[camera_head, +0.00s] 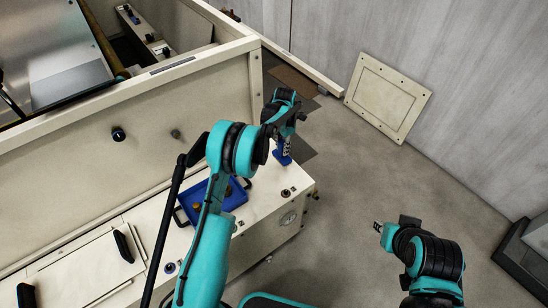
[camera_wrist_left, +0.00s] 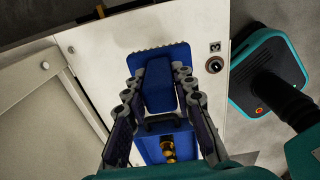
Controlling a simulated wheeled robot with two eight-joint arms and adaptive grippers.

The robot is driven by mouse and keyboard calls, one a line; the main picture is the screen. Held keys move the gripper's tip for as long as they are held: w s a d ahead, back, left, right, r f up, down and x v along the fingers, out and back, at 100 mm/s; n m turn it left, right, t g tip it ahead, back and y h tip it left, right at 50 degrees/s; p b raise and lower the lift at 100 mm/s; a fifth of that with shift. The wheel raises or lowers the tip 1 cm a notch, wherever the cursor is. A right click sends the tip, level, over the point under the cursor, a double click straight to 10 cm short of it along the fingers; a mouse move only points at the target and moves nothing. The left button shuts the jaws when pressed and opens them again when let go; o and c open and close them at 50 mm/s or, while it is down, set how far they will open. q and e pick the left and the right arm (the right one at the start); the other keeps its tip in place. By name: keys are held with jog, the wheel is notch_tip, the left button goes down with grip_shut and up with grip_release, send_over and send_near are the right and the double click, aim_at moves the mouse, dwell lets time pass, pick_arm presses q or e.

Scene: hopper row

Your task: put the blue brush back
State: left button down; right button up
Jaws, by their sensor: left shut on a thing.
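The blue brush (camera_wrist_left: 158,88) is between the fingers of my left gripper (camera_wrist_left: 158,98) in the left wrist view, with its pale jagged bristle edge pointing away. My left gripper (camera_head: 284,138) is shut on it. In the head view part of the blue brush (camera_head: 283,158) shows below the fingers, near the far right end of the cream ledge (camera_head: 262,190). I cannot tell whether the brush touches the ledge. My right gripper (camera_head: 388,226) is over the floor at the lower right, apart from the ledge; its jaw opening is unclear.
A blue tray (camera_head: 236,199) with small brass-coloured pieces is on the ledge, partly behind my left arm; it also shows in the left wrist view (camera_wrist_left: 182,148). A knob (camera_wrist_left: 214,64) sits beside a "3" label. A cream panel (camera_head: 386,97) leans on the wall.

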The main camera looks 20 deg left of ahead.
aim_at(274, 151)
pick_arm(q)
jog(key=a+f, duration=0.1)
jog(key=a, duration=0.1)
jog(key=w+a+f+b, duration=0.1)
jog(key=a, duration=0.1)
jog(key=shift+f, duration=0.35)
jog(key=shift+f+b, duration=0.75)
jog(key=shift+f, duration=1.1)
jog(key=shift+d, duration=0.1)
jog(key=shift+f, duration=0.2)
jog(key=c, duration=1.3)
grip_release()
jog(key=shift+o, duration=0.2)
jog(key=shift+r, duration=0.15)
